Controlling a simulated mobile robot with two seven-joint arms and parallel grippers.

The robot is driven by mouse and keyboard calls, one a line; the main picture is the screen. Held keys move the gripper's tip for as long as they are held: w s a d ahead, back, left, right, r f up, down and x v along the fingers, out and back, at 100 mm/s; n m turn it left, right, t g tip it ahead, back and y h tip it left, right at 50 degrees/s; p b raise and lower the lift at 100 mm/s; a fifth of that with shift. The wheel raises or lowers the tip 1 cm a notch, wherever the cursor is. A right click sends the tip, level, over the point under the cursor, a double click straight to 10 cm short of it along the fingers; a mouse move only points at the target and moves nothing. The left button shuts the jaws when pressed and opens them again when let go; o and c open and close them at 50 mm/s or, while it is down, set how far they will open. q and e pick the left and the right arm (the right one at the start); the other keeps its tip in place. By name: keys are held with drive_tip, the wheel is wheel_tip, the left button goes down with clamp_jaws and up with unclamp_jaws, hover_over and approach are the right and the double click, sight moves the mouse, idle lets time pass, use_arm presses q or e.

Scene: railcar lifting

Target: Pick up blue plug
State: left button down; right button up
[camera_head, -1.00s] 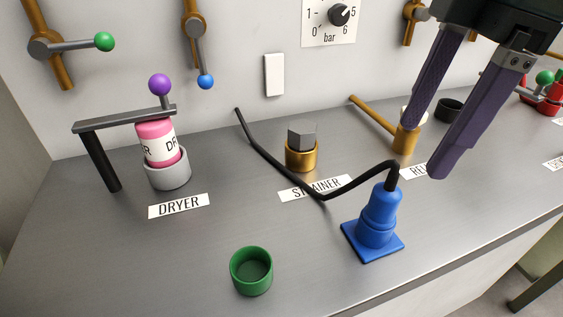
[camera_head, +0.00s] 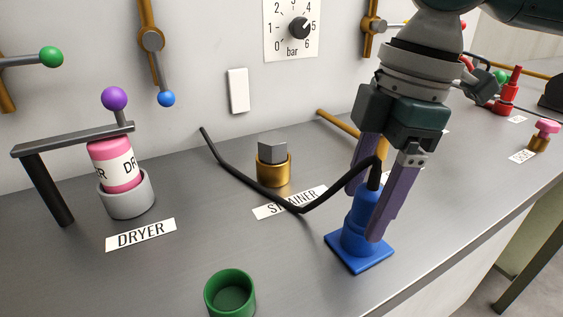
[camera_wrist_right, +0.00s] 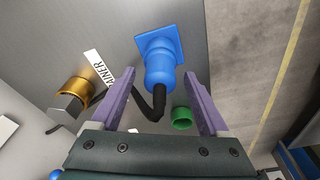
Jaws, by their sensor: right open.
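The blue plug (camera_head: 362,222) stands upright on its square blue base on the grey bench, with a black cable (camera_head: 310,204) rising from its top and running back to the wall. My right gripper (camera_head: 364,215) is open, its purple fingers pointing down on either side of the plug's upper body in the head view. In the right wrist view the plug (camera_wrist_right: 163,68) lies between and beyond the open fingers (camera_wrist_right: 157,80), with a gap on both sides. My left gripper is not in view.
A green cup (camera_head: 231,291) stands on the bench left of the plug. A brass strainer fitting (camera_head: 273,170) is behind, and the pink dryer cartridge (camera_head: 118,172) in its grey holder is at left. The bench's front edge is close to the plug's right.

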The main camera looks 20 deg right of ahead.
drive_tip(key=shift+c, duration=0.4)
clamp_jaws()
